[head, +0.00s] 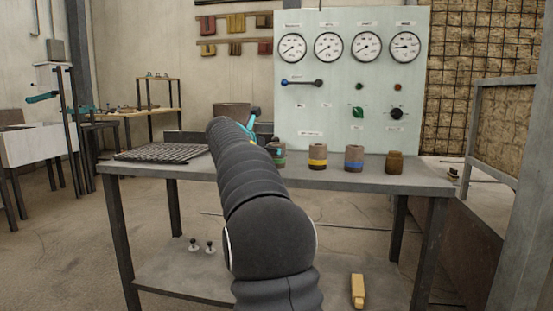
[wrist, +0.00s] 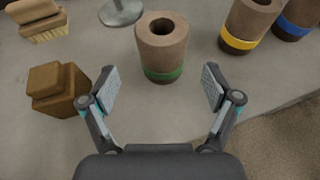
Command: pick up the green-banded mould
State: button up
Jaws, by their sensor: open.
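The green-banded mould (wrist: 162,50) is a brown hollow cylinder with a green band near its base, standing upright on the grey table in the wrist view. My gripper (wrist: 158,85) is open, its two padded fingers apart on either side just short of the mould, with nothing between them. In the head view my arm partly hides the green-banded mould (head: 279,157), and my gripper (head: 254,125) is mostly hidden behind the arm.
The yellow-banded mould (wrist: 248,24) and blue-banded mould (wrist: 296,20) stand to the right. A brown block (wrist: 58,88) sits close to the left finger, with a brush (wrist: 38,20) beyond. A grey metal disc (wrist: 121,12) is behind. A gauge panel (head: 345,110) rises at the table's back.

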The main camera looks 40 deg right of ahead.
aim_at(280, 163)
jog(key=shift+b+x, duration=0.35)
jog(key=shift+x, duration=2.8)
jog(key=shift+s, duration=0.15)
jog(key=c, duration=1.4)
